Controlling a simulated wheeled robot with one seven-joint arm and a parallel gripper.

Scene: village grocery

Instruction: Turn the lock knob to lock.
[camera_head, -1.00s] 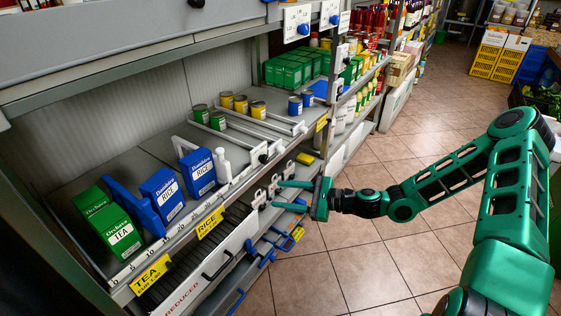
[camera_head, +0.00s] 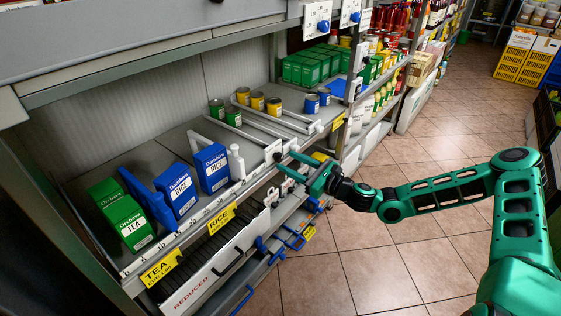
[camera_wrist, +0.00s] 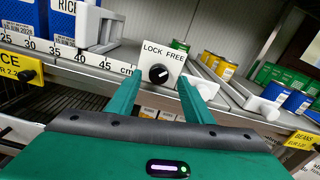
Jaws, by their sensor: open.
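The lock knob (camera_wrist: 158,73) is black and round, on a white plate (camera_wrist: 148,51) lettered LOCK on the left and FREE on the right. Its pale mark appears to slant up to the right, toward FREE. The plate is on the shelf's front edge and shows small in the head view (camera_head: 272,149). My gripper (camera_wrist: 158,84) is open and empty, with one green finger on each side of the knob in the wrist picture. The fingers appear short of the knob; contact cannot be told. In the head view my gripper (camera_head: 284,162) points at the shelf edge just below the plate.
Cans (camera_head: 257,100) stand between dividers behind. A white REDUCED drawer front (camera_head: 215,265) lies below. Floor at right is clear.

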